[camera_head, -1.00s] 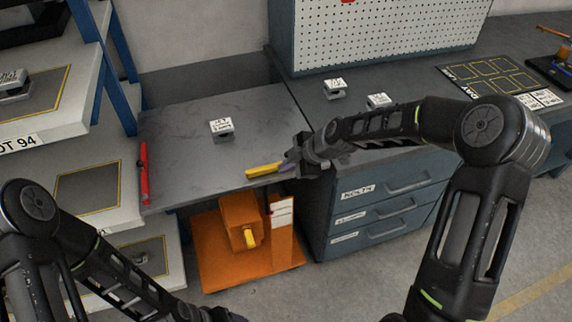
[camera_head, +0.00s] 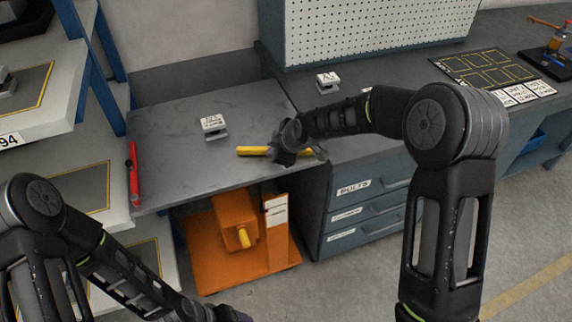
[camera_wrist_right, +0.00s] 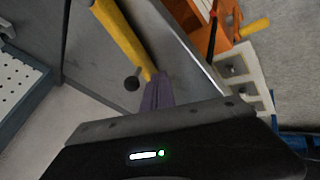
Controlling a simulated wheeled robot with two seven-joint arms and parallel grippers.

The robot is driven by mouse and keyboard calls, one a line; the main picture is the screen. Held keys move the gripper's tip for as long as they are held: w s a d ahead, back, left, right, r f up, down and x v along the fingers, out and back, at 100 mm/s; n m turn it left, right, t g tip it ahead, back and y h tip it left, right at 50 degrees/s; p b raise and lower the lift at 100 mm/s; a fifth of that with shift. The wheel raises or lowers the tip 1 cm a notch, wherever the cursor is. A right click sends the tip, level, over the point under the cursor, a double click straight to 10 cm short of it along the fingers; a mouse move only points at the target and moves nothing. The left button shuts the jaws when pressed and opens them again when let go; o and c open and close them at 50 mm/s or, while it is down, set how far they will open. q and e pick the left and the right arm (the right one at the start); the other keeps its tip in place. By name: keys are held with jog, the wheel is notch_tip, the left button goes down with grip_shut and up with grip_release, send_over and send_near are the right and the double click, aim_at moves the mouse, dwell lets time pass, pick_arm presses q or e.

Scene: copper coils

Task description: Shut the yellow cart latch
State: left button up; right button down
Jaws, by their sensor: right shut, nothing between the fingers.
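The yellow latch (camera_head: 252,150) is a bar at the right front of the grey cart top (camera_head: 175,165), lying nearly level across the head view. My right gripper (camera_head: 298,154) is at its right part and hides some of it. In the right wrist view, the yellow bar (camera_wrist_right: 122,38) runs down to the purple fingertips (camera_wrist_right: 158,92), which are shut with nothing between them. They are against or very close to its end; I cannot tell if they touch. A black knob (camera_wrist_right: 132,84) sits beside them. My left arm leaves the head view at the bottom edge.
A red bar (camera_head: 134,175) is at the cart's left edge. A small labelled block (camera_head: 214,126) stands on top. An orange unit with a yellow knob (camera_head: 243,237) is below. Drawers (camera_head: 360,210) and a pegboard bench are right, shelves (camera_head: 60,200) left.

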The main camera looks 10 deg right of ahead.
jog(key=w+m+h, duration=0.1)
jog(key=w+m, duration=0.1)
jog(key=w+d+m+h+b, duration=0.1)
jog(key=w+m, duration=0.1)
jog(key=w+m+h+b, duration=0.1)
jog(key=w+m+h, duration=0.1)
jog(key=shift+w+d+t, duration=0.15)
jog(key=shift+w+t, duration=0.15)
jog(key=shift+w, duration=0.1)
jog(key=w+d+m+h, duration=0.1)
jog(key=w+d+m, duration=0.1)
jog(key=m, duration=0.1)
jog(key=w+d+m+g+h+b, duration=0.1)
jog(key=w+d+m+h, duration=0.1)
jog(key=shift+m+b, duration=0.3)
jog(key=shift+m, duration=0.1)
jog(key=shift+w+d+m+g+h, duration=0.3)
jog(key=shift+w+d+m+h, duration=0.1)
jog(key=shift+d+m, duration=0.25)
jog(key=shift+w+d, duration=0.15)
jog(key=shift+d, duration=0.35)
jog(key=shift+d+r, duration=0.1)
